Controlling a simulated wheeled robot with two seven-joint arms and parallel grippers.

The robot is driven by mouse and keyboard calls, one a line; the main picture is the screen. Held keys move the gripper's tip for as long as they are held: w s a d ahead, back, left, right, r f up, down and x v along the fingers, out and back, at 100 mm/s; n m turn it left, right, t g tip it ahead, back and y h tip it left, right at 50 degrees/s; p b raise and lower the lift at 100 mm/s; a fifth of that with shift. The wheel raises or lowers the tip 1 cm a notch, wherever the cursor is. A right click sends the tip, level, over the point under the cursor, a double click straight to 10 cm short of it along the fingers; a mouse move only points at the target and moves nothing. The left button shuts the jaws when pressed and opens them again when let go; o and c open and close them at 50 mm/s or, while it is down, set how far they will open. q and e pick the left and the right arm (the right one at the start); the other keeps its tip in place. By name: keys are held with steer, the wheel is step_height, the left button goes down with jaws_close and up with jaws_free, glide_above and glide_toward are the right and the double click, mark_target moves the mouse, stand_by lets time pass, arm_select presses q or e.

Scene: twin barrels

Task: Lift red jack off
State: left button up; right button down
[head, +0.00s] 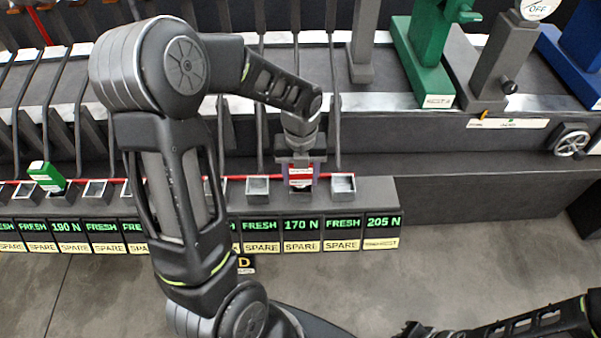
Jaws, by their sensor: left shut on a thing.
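The red jack (301,170), a small red block with a white label, is in the head view right of centre. It is at the row of square sockets, above the panel reading 170 N (301,225). My left gripper (300,160) comes down over it from above and is shut on it. The fingers hide its sides, and I cannot tell whether its lower end is seated in the socket or just clear of it. Part of my right arm shows at the bottom right edge; its gripper cannot be made out clearly.
Open sockets (343,184) flank the red jack. Behind are dark levers, a green stand (428,50), a grey stand (497,60) and a handwheel (571,144). The ledge at right is clear.

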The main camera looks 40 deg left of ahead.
arm_select(q)
jaws_close()
steer(key=shift+r+p, duration=0.55)
steer(key=shift+r, duration=0.1)
stand_by(0.7)
steer(key=shift+r+p, duration=2.4)
steer(key=shift+r, duration=0.45)
steer(key=shift+r+p, duration=1.2)
steer(key=shift+r, duration=0.25)
steer(key=shift+r+p, duration=0.7)
steer(key=shift+r, duration=0.5)
